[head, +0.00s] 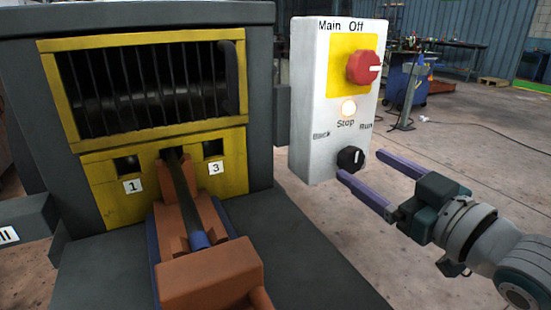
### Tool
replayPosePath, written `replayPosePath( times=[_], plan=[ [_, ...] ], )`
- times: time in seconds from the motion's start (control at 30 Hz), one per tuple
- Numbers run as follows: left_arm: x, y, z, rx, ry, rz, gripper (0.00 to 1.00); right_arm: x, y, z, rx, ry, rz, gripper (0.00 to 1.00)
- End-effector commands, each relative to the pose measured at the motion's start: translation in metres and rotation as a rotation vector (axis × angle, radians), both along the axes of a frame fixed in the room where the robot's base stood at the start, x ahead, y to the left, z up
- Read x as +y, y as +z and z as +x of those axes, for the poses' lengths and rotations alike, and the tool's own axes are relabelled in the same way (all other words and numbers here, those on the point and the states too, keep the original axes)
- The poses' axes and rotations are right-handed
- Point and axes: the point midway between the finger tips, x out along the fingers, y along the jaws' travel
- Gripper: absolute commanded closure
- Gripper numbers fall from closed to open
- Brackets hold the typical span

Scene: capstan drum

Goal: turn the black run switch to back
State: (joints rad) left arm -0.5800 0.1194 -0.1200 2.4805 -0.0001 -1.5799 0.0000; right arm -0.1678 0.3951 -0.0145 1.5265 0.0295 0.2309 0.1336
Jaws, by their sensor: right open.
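The black run switch (350,159) is a round knob low on the white control box (308,100). Its white mark points roughly straight up, toward the word Stop, between Back on the left and Run on the right. My right gripper (359,164) comes in from the right, with its two purple fingers apart and empty. The fingertips are close to the knob on its right side, one higher and one lower. I cannot tell whether they touch it. My left gripper is not in view.
A red main switch (363,68) on a yellow plate and a lit lamp (348,107) sit above the knob. The yellow-framed drum guard (145,88) and an orange lever assembly (205,270) are on the left.

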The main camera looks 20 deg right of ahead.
Motion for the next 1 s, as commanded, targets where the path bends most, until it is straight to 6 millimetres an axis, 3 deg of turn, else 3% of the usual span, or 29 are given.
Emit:
replayPosePath(
  times=[0.2, 0.5, 1.0],
  plan=[
    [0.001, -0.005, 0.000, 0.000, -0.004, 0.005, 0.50, 0.001, -0.001, 0.019, 0.001, 0.000, -0.001, 0.17],
    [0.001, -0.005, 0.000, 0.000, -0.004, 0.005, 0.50, 0.002, -0.001, 0.020, 0.002, 0.001, -0.001, 0.18],
    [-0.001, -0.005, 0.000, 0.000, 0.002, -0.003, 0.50, 0.002, -0.001, 0.020, 0.002, 0.001, 0.000, 0.74]
  ],
)
